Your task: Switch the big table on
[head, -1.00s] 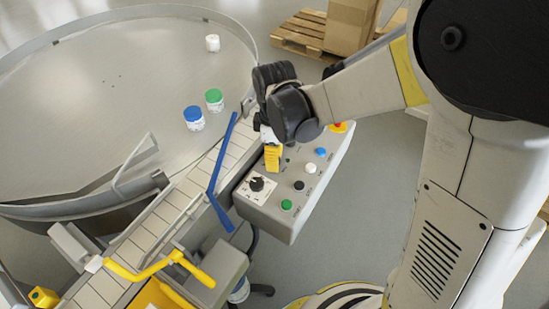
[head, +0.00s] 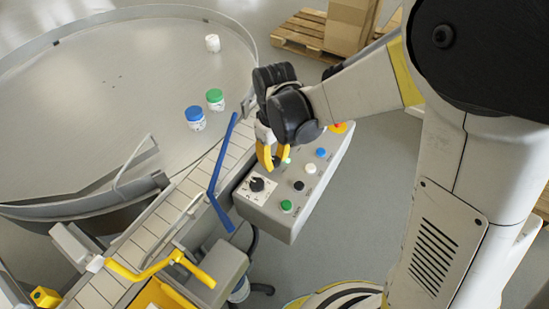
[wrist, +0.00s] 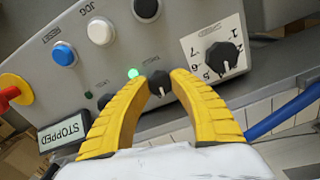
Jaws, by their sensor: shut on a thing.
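The control panel (head: 272,208) stands beside the conveyor at the right of the big round table (head: 110,110). A green lamp (wrist: 133,73) beside the knob is lit. A display (wrist: 63,131) reads "STOPPED". In the head view the knob is hidden by the fingers.
The panel also has a numbered black dial (wrist: 221,56), a blue button (wrist: 64,53), a white button (wrist: 100,31) and a red emergency stop (wrist: 10,92) on yellow. Blue-lidded (head: 195,118) and green-lidded (head: 215,100) jars and a white one (head: 212,43) stand on the table.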

